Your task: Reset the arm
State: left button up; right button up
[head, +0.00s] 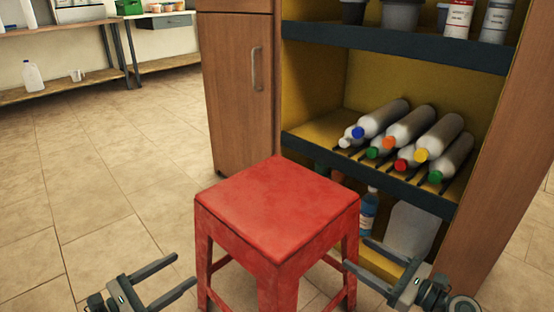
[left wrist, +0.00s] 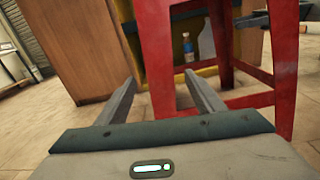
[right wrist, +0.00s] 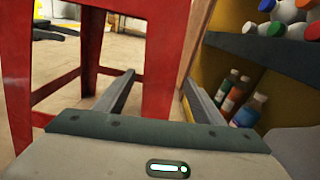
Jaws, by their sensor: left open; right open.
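My left gripper (head: 172,280) is open and empty, low at the left of the red stool in the head view. Its two fingers (left wrist: 160,95) also show apart in the left wrist view, with a stool leg behind them. My right gripper (head: 372,268) is open and empty, low at the right of the stool in front of the shelf. In the right wrist view its fingers (right wrist: 158,95) are apart, with nothing between them but a stool leg behind. No detergent drum is clearly identifiable.
The red stool (head: 277,205) stands between my grippers, its top bare. A wooden cabinet (head: 240,95) with yellow shelves holds several grey bottles with coloured caps (head: 408,132). Bottles stand on the bottom shelf (right wrist: 240,105). Tiled floor (head: 110,170) at left is clear.

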jog(key=p, duration=0.9)
send_near(356, 219)
jog(key=shift+f+x, duration=0.2)
jog(key=shift+x, duration=1.2)
jog(key=shift+f+x, duration=0.2)
jog(key=shift+x, duration=1.15)
jog(key=shift+r+p, duration=0.45)
jog(key=shift+r, duration=0.05)
